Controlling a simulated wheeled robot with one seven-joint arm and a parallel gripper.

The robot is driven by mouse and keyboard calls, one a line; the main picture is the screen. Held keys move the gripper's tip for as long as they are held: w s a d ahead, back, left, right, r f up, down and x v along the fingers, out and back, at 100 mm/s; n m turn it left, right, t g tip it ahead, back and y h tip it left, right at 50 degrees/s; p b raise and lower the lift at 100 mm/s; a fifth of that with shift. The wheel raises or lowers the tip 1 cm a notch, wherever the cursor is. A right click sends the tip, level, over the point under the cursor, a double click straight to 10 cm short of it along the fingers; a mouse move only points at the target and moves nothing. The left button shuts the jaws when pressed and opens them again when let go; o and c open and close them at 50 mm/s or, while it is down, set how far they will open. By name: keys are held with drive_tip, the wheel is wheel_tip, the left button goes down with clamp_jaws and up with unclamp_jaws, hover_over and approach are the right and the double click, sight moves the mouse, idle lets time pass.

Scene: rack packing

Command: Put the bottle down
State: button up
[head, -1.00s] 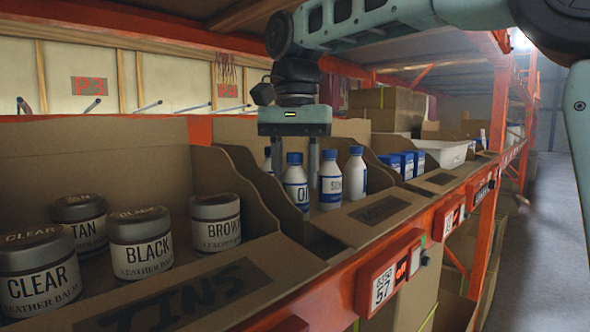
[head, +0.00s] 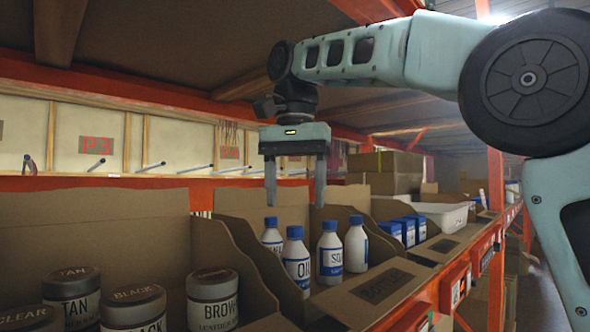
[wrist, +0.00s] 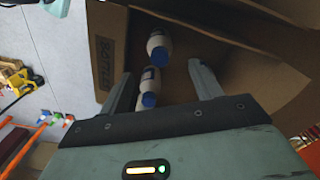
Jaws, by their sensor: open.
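Several white bottles with blue caps stand upright in a cardboard bin (head: 345,305) on the shelf. An OIL bottle (head: 297,268) is at the front left, with a second bottle (head: 330,258) beside it. Others stand at the right (head: 356,246) and further back (head: 272,237). My gripper (head: 295,204) is open and empty, its fingers pointing down above the bottles and clear of their caps. In the wrist view two bottles, a farther one (wrist: 158,44) and a nearer one (wrist: 149,88), show between the spread fingers. The lower part of the nearer one is partly hidden.
A bin of brown-lidded tins (head: 213,300) stands to the left, behind a cardboard divider (head: 235,262). Blue boxes (head: 404,230) and a white tub (head: 440,214) are to the right. The shelf above and its orange beam limit the height. The aisle at right is clear.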

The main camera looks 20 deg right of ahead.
drive_tip(key=shift+r, duration=1.7)
drive_tip(key=shift+f, duration=0.1)
